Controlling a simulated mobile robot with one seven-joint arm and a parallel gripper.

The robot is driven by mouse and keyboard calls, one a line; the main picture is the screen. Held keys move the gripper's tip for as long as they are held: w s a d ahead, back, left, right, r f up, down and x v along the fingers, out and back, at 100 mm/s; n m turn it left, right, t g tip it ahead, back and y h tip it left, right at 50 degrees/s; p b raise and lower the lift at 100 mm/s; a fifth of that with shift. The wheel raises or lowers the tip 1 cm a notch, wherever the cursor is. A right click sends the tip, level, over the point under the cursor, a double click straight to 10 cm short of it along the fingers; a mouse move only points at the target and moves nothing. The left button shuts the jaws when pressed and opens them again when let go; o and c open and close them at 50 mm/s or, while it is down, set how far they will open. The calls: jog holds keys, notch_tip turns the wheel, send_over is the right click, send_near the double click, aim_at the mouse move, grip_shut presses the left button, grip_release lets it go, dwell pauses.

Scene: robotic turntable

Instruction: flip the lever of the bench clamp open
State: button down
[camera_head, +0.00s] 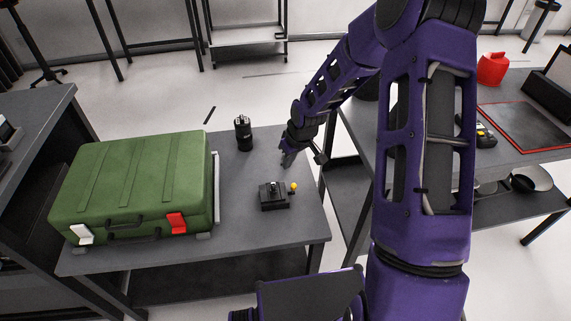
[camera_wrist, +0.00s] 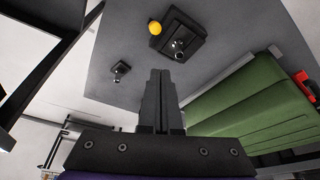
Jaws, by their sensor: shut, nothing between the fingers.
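The bench clamp is a black block (camera_head: 273,196) with a metal piece on top, on the grey table. Its yellow ball (camera_head: 293,187) sticks out at the right side in the head view. In the wrist view the clamp (camera_wrist: 185,42) is at the top, beyond my fingertips, with the yellow ball (camera_wrist: 155,27) at its left. My gripper (camera_head: 287,158) is over the table behind the clamp, apart from it. Its fingers (camera_wrist: 160,73) are shut together and empty. I cannot clearly make out the lever's angle.
A green case (camera_head: 135,180) with red and white latches fills the table's left side. A black cylinder (camera_head: 243,133) stands at the back. A small dark fitting (camera_wrist: 120,70) lies left of my fingers in the wrist view. Another table (camera_head: 540,140) stands right.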

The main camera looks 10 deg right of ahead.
jog(key=shift+s+d+r, duration=0.15)
jog(key=shift+s+r, duration=0.4)
jog(key=shift+r, duration=0.2)
jog(key=shift+s+d+r, duration=0.1)
jog(key=shift+s+r, duration=0.45)
jog(key=shift+r, duration=0.2)
